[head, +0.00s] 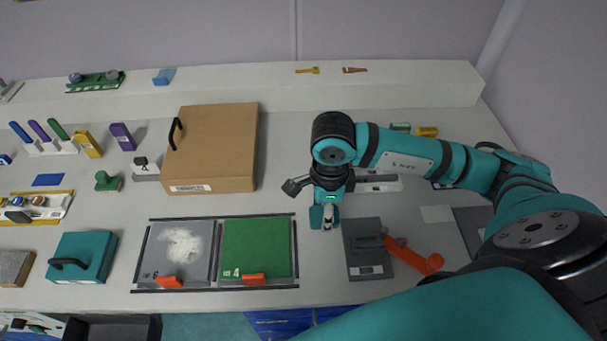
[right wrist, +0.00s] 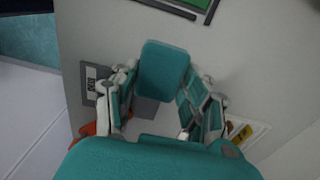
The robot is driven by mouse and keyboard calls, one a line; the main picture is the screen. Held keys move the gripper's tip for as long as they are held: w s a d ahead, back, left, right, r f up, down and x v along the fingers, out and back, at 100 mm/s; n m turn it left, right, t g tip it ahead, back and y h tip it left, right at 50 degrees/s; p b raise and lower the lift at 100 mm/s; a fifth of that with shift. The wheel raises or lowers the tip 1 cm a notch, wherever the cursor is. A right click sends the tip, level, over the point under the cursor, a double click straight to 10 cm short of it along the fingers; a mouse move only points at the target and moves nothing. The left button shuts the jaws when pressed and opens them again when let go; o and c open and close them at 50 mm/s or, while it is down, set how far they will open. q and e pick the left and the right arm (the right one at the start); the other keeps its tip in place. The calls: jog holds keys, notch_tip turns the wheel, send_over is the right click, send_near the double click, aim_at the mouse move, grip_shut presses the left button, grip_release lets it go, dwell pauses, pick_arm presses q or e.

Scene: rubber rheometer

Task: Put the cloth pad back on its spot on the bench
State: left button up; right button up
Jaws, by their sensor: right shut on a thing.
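My right gripper (head: 327,221) points down over the middle of the bench (head: 320,270). It is shut on a teal block-like piece, which I take to be the cloth pad (right wrist: 162,70). In the right wrist view the pad sits between the two fingers (right wrist: 158,105) and sticks out past their tips. In the head view only a small teal part of it shows beside the fingers. I cannot tell whether it touches the bench. No marked spot for the pad is clearly visible. My left gripper is not in view.
A green plate (head: 256,248) and a grey plate with white powder (head: 180,245) lie left of the gripper. A grey device with an orange handle (head: 415,257) lies close on the right. A brown box (head: 211,145) stands behind left. Bare bench lies in front of the gripper.

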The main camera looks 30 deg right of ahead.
jog(key=w+p, duration=0.1)
jog(key=w, duration=0.3)
jog(key=w+d+p, duration=0.1)
jog(key=w, duration=0.1)
jog(key=shift+p, duration=0.3)
jog(key=w, duration=0.2)
jog(key=w+p, duration=0.1)
jog(key=w, duration=0.2)
jog(key=w+d+f+p, duration=0.1)
jog(key=w, duration=0.1)
jog(key=shift+w, duration=0.35)
jog(key=shift+w+d+f, duration=0.1)
jog(key=shift+w+f, duration=0.05)
jog(key=shift+w, duration=0.45)
jog(key=shift+w+f+p, duration=0.15)
jog(key=shift+w+p, duration=0.05)
jog(key=shift+p, duration=0.1)
notch_tip(320, 180, down, 3)
jog(key=shift+r+p, duration=0.2)
jog(key=shift+p, duration=0.45)
jog(key=shift+f, duration=0.25)
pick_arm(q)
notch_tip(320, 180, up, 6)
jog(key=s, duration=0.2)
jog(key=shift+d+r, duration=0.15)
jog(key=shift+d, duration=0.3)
pick_arm(e)
jog(key=shift+f, duration=0.1)
